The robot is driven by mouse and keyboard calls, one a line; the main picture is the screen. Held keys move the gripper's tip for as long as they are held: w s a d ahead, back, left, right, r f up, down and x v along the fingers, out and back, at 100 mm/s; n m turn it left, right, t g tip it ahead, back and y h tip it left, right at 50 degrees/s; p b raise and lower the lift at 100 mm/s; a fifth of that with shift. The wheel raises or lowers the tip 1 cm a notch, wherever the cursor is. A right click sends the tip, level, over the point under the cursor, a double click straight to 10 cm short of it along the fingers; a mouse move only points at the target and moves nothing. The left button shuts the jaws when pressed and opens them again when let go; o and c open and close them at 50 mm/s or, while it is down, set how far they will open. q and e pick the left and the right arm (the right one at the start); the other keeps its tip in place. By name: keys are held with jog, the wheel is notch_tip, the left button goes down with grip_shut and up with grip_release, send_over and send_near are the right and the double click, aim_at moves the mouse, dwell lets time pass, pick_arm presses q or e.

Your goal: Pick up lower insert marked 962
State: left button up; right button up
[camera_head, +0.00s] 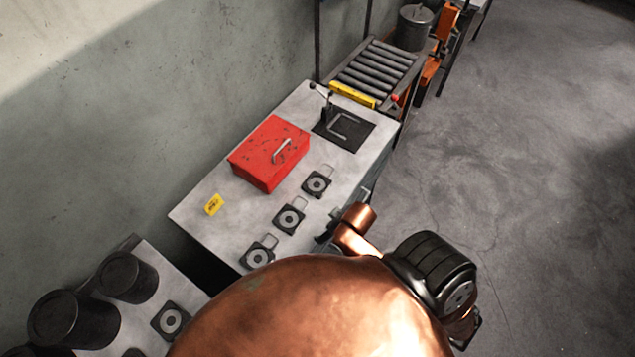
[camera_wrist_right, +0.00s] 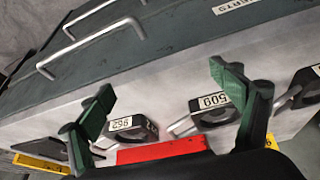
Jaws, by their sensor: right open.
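The insert marked 962 (camera_wrist_right: 138,130) is a dark block with a round centre and a white label. It lies on the light tabletop between my right gripper's fingers as seen in the wrist view, nearer the left finger. My right gripper (camera_wrist_right: 165,88) is open and empty, its green fingers spread. In the head view the labels are too small to read; by layout, 962 is the insert nearest the black plate (camera_head: 317,183). My right gripper (camera_head: 330,226) shows there at the table's right edge, mostly hidden by my copper arm. My left gripper is out of view.
An insert marked 509 (camera_wrist_right: 210,112) lies beside 962, close to the right finger. A red box (camera_head: 268,152) stands behind the inserts. A black plate (camera_head: 343,130) and a yellow tag (camera_head: 213,205) lie on the table (camera_head: 232,212). Drawer handles (camera_wrist_right: 90,45) line the table's front.

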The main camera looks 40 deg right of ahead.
jog(key=w, duration=0.2)
jog(key=w+a+r+n+y, duration=0.1)
jog(key=w, duration=0.1)
jog(key=w+r+n, duration=0.1)
jog(key=w, duration=0.2)
jog(key=shift+a+t, duration=0.4)
jog(key=w, duration=0.1)
jog(key=w+d+r, duration=0.1)
jog(key=shift+w+n+y+p, duration=0.3)
jog(key=shift+w+y+p, duration=0.05)
jog(key=shift+y+p, duration=0.05)
jog(key=m+g, duration=0.1)
send_near(316, 184)
jog(key=shift+h, duration=0.3)
jog(key=x, duration=0.4)
jog(key=p+x, duration=0.1)
jog(key=x, duration=0.2)
jog(key=shift+a+f, duration=0.1)
jog(key=shift+a, duration=0.2)
jog(key=shift+c, duration=0.2)
jog(key=c, duration=2.1)
jog(key=shift+w, duration=0.15)
jog(key=shift+c, duration=0.2)
jog(key=shift+r, duration=0.2)
